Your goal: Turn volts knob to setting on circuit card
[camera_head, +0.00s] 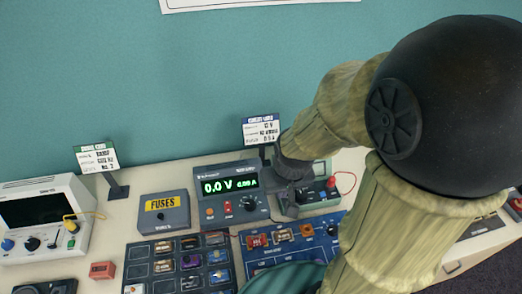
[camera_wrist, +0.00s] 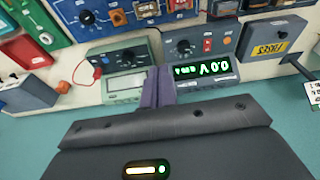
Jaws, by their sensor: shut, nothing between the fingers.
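The power supply (camera_head: 204,174) stands on the table with a green display (camera_head: 228,185) reading 0.0 V. Its dark round knob (camera_head: 248,203) is at the lower right of its front panel; a label is too small to read. In the wrist view the supply appears upside down, with the knob (camera_wrist: 183,47) beside the orange and red buttons. A blue-headed card (camera_head: 262,129), perhaps the circuit card, stands behind the supply; its small print is unclear. My gripper (camera_head: 290,210) is shut and empty, just right of the knob and apart from it. Its fingers (camera_wrist: 158,86) also show in the wrist view.
A grey-green meter (camera_wrist: 124,84) stands close beside the supply, near my fingers. A FUSES box (camera_head: 164,213) is left of the supply. A dark parts tray (camera_head: 140,255) and a blue circuit board (camera_head: 330,222) lie in front. A teal wall is behind.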

